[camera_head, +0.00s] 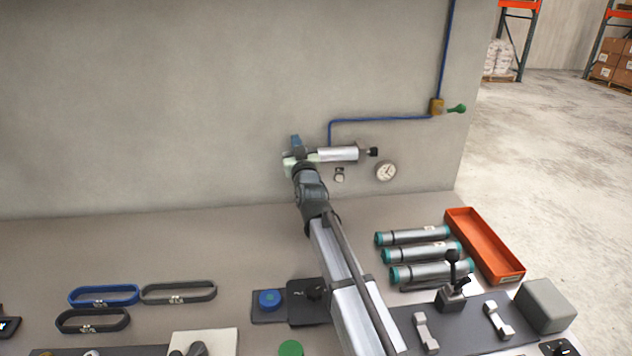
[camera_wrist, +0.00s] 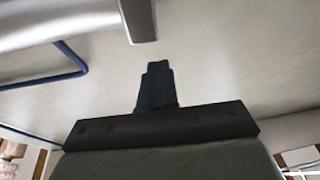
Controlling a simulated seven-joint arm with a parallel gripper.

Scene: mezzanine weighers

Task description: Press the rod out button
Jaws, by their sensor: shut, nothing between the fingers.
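My gripper (camera_head: 296,141) is raised near the wall, at the left end of a silver cylinder (camera_head: 338,154). In the wrist view the dark fingers (camera_wrist: 155,85) are together with nothing between them, just below the end of a grey bar. I cannot tell whether they touch anything. A green round button (camera_head: 291,348) is at the bottom edge. A small pale fitting (camera_head: 339,175) is under the cylinder. No label reads as rod out.
A dial gauge (camera_head: 386,171) and a blue pipe (camera_head: 380,119) with a green-handled valve (camera_head: 457,108) are on the wall. Several teal-ended cylinders (camera_head: 420,253) and an orange tray (camera_head: 484,246) lie right of my arm. The bench's back left is clear.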

